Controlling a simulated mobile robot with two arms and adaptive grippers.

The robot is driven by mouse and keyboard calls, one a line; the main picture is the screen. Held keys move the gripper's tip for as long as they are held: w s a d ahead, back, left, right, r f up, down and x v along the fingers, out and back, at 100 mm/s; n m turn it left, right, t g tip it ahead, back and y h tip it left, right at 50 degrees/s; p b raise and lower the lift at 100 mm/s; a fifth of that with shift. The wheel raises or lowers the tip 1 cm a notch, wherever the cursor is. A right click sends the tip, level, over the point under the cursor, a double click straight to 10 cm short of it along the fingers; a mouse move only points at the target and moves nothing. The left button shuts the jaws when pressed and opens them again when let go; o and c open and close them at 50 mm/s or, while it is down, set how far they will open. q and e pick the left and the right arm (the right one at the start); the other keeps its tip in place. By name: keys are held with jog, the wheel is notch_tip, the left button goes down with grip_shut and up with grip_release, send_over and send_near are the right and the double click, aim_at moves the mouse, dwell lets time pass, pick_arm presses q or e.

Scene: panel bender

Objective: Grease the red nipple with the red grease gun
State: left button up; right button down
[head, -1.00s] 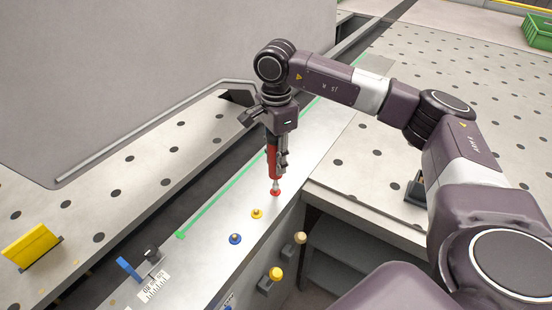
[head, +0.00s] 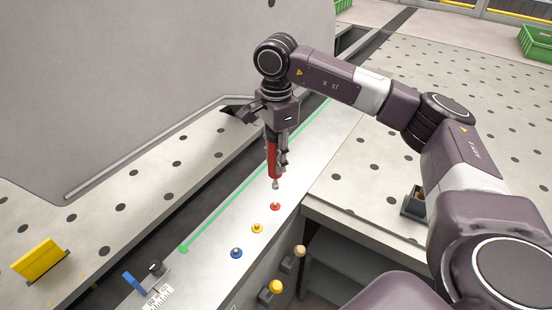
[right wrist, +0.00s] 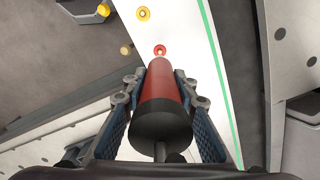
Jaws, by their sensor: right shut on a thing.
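The red grease gun (head: 273,158) is upright in my right gripper (head: 280,150), nozzle down. In the right wrist view both fingers (right wrist: 167,110) close on the sides of the grease gun (right wrist: 165,88). The red nipple (head: 275,206) is on the pale metal rail, just below the nozzle tip. A gap shows between tip and nipple in the head view. In the right wrist view the red nipple (right wrist: 160,50) shows just past the gun's front end. My left gripper is not in view.
A yellow nipple (head: 257,228) and a blue nipple (head: 236,253) stand on the same rail (head: 215,268). A yellow knob (head: 276,287) and a tan knob (head: 299,251) project from the rail's side. A perforated table (head: 375,180) lies to the right.

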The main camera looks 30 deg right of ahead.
aim_at(276, 185)
dwell(0.3)
jog(key=shift+w+f+b, duration=0.1)
jog(key=shift+f+b, duration=2.1)
jog(key=shift+f, duration=0.75)
jog(key=shift+f+b, duration=0.4)
jog(key=shift+f, duration=0.05)
jog(key=shift+s+a+f, duration=0.1)
jog(key=shift+s+f, duration=0.1)
jog(key=shift+w+r+p, duration=0.15)
jog(key=shift+r+p, duration=0.35)
jog(key=shift+r, duration=0.4)
jog(key=shift+r+p, duration=1.65)
jog(key=shift+r, duration=1.1)
